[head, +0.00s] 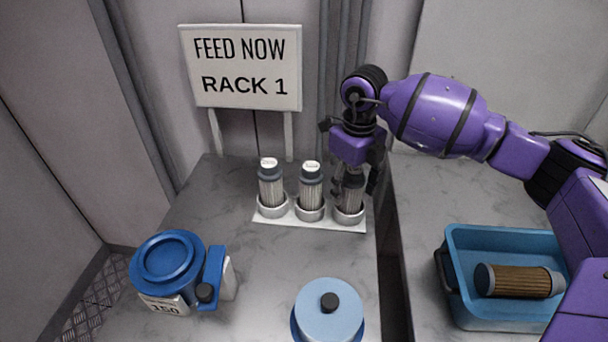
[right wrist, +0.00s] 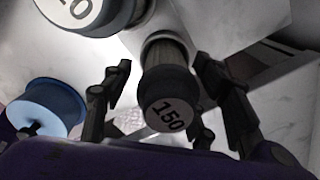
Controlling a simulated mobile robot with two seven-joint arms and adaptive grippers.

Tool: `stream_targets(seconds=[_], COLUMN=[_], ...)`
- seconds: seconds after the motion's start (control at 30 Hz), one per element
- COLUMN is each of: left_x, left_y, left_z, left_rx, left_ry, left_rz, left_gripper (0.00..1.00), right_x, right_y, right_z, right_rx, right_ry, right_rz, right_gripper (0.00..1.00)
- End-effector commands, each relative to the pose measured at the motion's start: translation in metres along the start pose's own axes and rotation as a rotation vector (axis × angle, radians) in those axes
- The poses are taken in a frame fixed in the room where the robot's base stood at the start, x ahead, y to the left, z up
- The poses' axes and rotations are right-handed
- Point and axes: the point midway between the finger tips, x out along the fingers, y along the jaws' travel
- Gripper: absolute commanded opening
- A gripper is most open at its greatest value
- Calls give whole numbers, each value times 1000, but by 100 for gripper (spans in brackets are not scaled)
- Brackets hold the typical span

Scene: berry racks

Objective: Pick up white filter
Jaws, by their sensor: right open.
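Three white pleated filters with dark grey caps stand upright in a white holder (head: 290,222) with round cups: the left filter (head: 270,188), the middle filter (head: 310,188) and the right filter (head: 349,192). My right gripper (head: 353,182) points down over the right filter, its fingers around the upper part and partly hiding it. In the right wrist view, this filter's cap (right wrist: 170,113) reads 150 and sits between the open fingers (right wrist: 165,88). A neighbouring filter's cap (right wrist: 80,12) shows at the top left. My left gripper is not in view.
A sign (head: 241,67) reading "FEED NOW RACK 1" stands behind the holder. A blue round housing (head: 168,262) marked 150 is at front left, a light blue lid (head: 328,312) at front centre. A blue bin (head: 503,238) with a brown filter (head: 520,281) sits right, across a gap.

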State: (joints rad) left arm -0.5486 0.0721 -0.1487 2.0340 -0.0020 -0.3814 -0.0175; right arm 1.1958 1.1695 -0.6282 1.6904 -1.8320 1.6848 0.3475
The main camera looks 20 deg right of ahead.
Motion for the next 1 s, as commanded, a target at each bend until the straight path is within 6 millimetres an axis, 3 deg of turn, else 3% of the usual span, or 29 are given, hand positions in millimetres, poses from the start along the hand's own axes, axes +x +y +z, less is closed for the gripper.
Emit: stream_targets(seconds=[0.1, 0.33, 0.67, 1.0], left_x=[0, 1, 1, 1], left_y=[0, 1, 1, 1], left_z=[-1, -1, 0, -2], left_rx=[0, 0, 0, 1], left_ry=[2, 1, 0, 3], left_rz=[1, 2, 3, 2], left_gripper=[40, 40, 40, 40], right_x=[15, 18, 17, 16], right_y=[-1, -1, -1, -1], right_z=[-1, -1, -1, -1], right_rx=[2, 1, 2, 2], right_ry=[3, 1, 2, 2], right_rz=[0, -1, -1, -1], right_gripper=[54, 54, 10, 10])
